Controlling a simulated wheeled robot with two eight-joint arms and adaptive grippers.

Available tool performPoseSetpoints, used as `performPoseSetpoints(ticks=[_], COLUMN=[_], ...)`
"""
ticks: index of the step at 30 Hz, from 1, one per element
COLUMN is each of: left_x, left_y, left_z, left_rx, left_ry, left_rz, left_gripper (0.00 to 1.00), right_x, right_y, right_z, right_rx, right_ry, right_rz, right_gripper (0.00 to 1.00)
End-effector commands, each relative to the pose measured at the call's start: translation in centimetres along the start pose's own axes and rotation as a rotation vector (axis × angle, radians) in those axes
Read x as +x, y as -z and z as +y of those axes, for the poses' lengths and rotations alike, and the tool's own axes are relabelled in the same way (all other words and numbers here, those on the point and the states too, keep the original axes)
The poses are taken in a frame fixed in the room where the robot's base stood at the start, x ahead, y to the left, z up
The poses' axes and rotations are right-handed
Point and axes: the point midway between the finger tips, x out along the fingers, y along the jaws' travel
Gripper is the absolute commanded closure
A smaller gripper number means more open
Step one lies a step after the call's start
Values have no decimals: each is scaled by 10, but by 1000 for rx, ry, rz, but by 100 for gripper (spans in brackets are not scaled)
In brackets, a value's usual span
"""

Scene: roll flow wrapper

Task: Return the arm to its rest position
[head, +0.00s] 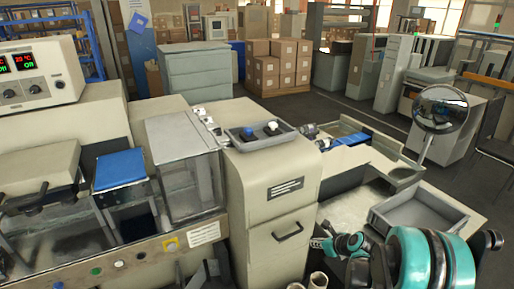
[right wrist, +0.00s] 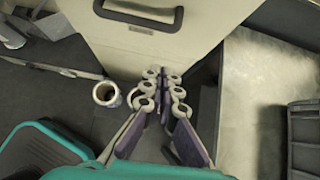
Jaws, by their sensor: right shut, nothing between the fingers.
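My right arm with its teal joints shows at the lower right of the head view. My right gripper (head: 322,243) is small there, beside the cream cabinet's right edge. In the right wrist view the right gripper (right wrist: 165,80) has its fingers together with nothing between them, in front of the cabinet face. The cream cabinet (head: 277,225) has a dark handle, which also shows at the top of the wrist view. I cannot tell whether the fingers touch it. My left gripper is not in view.
An empty grey bin (head: 418,215) stands right of the gripper. An open metal tube (right wrist: 107,94) stands near the gripper. A round mirror (head: 440,109) is at right.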

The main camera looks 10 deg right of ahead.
Motion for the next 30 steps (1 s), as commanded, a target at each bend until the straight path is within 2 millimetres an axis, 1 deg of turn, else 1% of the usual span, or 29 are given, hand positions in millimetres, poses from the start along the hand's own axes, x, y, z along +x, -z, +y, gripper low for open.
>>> performPoseSetpoints(ticks=[2,5,8,9,11,12,14,18,20,21,24,27,30], left_x=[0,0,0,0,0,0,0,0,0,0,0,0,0], left_y=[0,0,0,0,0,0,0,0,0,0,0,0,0], left_z=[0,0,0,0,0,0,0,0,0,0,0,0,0], left_rx=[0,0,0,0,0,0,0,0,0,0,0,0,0], left_ry=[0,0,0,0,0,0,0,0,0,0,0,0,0], left_rz=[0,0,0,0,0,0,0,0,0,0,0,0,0], left_gripper=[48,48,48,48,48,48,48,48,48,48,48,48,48], right_x=[-8,-29,-60,-73,-93,-105,-124,-166,-183,-193,-215,-230,-239], right_y=[-6,-18,-30,-34,-36,-37,-36,-26,-18,-12,4,20,31], right_z=[8,26,53,64,80,91,107,142,156,164,181,193,200], right_rx=[-73,-271,-565,-694,-887,-1016,-1210,-1663,-1857,-1985,-2285,-2528,-2699], right_ry=[0,2,0,-3,-8,-14,-24,-60,-79,-93,-132,-171,-202], right_rz=[8,34,71,87,110,125,149,200,221,235,267,294,313], right_gripper=[100,100,100,100,100,100,100,100,100,100,100,100,100])
